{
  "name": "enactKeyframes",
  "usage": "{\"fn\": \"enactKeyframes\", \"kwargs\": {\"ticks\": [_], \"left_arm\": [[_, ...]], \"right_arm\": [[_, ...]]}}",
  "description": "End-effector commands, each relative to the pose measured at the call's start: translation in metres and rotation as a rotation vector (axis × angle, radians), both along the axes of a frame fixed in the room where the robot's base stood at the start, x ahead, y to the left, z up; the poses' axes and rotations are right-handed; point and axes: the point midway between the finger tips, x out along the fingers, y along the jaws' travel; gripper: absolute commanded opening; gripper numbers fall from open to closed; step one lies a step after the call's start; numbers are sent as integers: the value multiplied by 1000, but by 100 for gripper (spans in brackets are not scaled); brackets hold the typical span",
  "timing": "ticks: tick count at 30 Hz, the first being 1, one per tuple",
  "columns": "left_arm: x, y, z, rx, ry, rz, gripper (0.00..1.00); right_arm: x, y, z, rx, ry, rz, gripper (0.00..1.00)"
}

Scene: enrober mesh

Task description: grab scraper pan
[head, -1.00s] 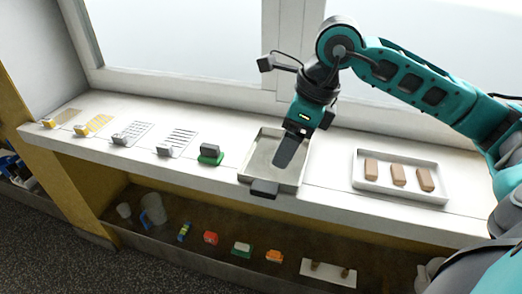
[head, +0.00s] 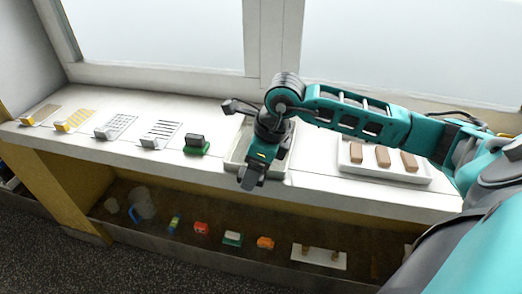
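The scraper pan (head: 288,153) is a shallow, light-walled grey pan at the middle of the white sill, near its front edge. My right arm comes in from the right and covers much of it. My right gripper (head: 251,180) points down at the pan's front edge, where the dark handle is hidden behind it or merges with it. I cannot tell whether the fingers are around the handle or only over it, nor whether they are open. My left gripper is not in view.
A white tray (head: 420,174) with brown blocks stands right of the pan. A green-based block (head: 196,145) and several flat meshes with grey or yellow grips lie to the left. A lower shelf (head: 150,245) holds a jug (head: 143,203) and small coloured items. A window stands behind.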

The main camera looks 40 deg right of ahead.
Motion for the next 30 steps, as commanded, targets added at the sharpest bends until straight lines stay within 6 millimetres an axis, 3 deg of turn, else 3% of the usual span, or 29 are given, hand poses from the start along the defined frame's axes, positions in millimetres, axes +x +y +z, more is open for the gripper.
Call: {"fn": "enactKeyframes", "kwargs": {"ticks": [8, 30], "left_arm": [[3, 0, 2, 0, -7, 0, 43], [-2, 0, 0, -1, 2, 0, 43]], "right_arm": [[1, 1, -4, -1, -1, 1, 71], [1, 1, -4, -1, -1, 0, 1]]}}
